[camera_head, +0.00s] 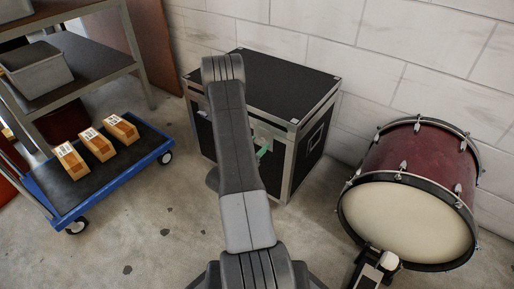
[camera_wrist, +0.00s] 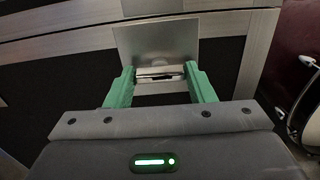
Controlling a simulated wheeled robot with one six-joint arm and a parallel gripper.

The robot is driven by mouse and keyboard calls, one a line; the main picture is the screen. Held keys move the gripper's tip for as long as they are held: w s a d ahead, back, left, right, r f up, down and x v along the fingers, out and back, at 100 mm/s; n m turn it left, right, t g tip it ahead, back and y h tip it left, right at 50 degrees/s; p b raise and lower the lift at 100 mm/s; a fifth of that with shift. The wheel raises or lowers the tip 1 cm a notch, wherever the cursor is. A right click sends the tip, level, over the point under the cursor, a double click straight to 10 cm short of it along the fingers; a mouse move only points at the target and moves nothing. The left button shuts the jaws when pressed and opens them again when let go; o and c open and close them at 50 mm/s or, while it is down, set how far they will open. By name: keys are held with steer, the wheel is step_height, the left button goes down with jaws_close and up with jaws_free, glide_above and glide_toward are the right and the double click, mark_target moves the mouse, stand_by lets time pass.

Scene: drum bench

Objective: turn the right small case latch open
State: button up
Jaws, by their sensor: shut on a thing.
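The black case (camera_head: 287,87) with silver metal edges stands against the wall, its lid down. In the wrist view, its right small latch (camera_wrist: 158,72) sits on a square metal plate (camera_wrist: 158,42) that spans the seam between lid and body. My gripper (camera_wrist: 160,78) has its two green fingers on either side of the latch and is shut on it. In the head view, a green finger (camera_head: 264,149) shows at the case front. My arm hides much of the case front there.
A red bass drum (camera_head: 408,190) with a pedal (camera_head: 375,268) stands at the right. A blue cart (camera_head: 96,197) with several small boxes and a grey shelf (camera_head: 92,72) are at the left. Bare floor lies in front of the case.

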steer(key=o, duration=1)
steer(key=p+v, duration=0.3)
steer(key=v, duration=1)
steer(key=shift+s+a, duration=0.25)
steer(key=shift+s, duration=0.1)
steer(key=b+x, duration=0.3)
steer(key=x, duration=1.1)
